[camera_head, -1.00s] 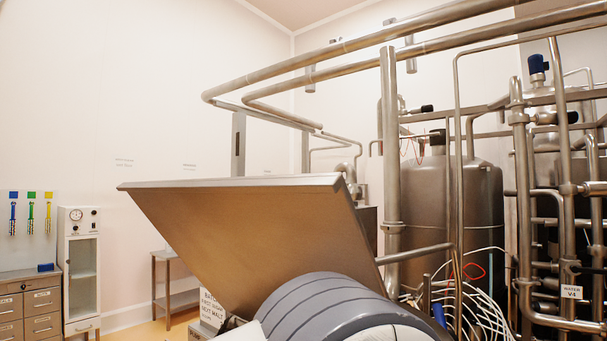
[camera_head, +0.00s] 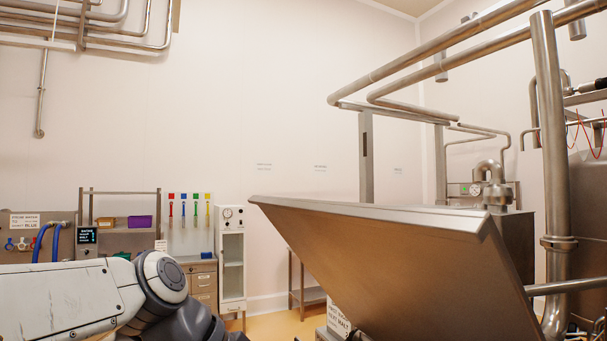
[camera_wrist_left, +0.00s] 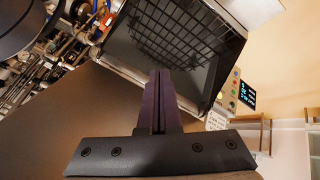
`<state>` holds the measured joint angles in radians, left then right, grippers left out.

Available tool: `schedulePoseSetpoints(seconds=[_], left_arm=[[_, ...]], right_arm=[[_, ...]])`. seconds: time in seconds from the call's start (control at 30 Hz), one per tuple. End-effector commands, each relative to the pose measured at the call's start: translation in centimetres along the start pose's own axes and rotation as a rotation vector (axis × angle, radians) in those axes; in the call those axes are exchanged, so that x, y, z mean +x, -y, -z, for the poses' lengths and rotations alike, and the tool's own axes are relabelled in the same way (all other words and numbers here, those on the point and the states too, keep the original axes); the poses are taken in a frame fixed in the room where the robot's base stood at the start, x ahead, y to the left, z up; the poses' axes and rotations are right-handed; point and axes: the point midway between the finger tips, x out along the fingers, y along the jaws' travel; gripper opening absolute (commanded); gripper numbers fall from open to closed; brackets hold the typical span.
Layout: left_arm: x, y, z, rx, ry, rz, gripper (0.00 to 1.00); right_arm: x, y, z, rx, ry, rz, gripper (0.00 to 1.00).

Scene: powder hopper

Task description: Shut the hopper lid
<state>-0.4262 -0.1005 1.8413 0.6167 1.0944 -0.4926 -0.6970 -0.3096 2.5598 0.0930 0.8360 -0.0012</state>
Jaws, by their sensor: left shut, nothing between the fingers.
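The hopper lid (camera_head: 400,262) is a large flat steel panel, raised and tilted, in the lower right of the head view. Its upper edge is up and its lower part runs out of the picture. In the left wrist view, a broad brown-grey plate, which looks like the lid (camera_wrist_left: 45,130), fills the lower left. The hopper (camera_wrist_left: 232,70) shows beyond it with its mouth open and a dark grid inside. My left gripper (camera_wrist_left: 160,75) is shut and empty, its fingers pointing towards the hopper mouth; I cannot tell whether it touches the lid. My right gripper is not in view.
Steel pipes (camera_head: 550,150) stand close to the right of the lid. A white cabinet (camera_head: 232,270) and drawers (camera_head: 201,280) stand at the back wall. A control box with a lit display (camera_wrist_left: 247,95) sits beside the hopper. Floor shows between the cabinet and lid.

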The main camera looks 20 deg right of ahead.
Motion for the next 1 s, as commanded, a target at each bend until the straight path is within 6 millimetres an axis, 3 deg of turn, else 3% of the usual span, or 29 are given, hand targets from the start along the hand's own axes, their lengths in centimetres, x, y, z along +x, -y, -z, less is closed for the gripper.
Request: schedulePoseSetpoints(seconds=[0.03, 0.1, 0.2, 0.3, 0.43, 0.53, 0.67, 1.0], left_arm=[[-3.4, -0.7, 4.6, 0.047, -0.091, -0.041, 0.0], [-7.5, -1.8, 9.5, 0.136, -0.21, -0.099, 0.0], [-13.6, -3.4, 14.8, 0.285, -0.37, -0.155, 0.0], [-18.7, -4.8, 18.2, 0.429, -0.501, -0.185, 0.0], [-23.3, -6.2, 20.3, 0.575, -0.612, -0.198, 0.0], [-24.9, -6.9, 20.9, 0.635, -0.655, -0.202, 0.0], [-25.0, -7.6, 21.5, 0.66, -0.67, -0.206, 0.0], [-20.1, -10.3, 25.0, 0.658, -0.665, -0.21, 0.0]], right_arm=[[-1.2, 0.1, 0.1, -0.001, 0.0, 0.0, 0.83], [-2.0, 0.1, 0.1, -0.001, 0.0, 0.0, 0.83], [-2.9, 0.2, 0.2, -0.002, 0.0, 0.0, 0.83], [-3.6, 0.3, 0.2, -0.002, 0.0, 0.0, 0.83], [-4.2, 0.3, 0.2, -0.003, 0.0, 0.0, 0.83], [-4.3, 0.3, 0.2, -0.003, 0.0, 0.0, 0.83], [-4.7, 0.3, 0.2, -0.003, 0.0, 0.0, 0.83], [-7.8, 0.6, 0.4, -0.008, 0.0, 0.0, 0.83]])
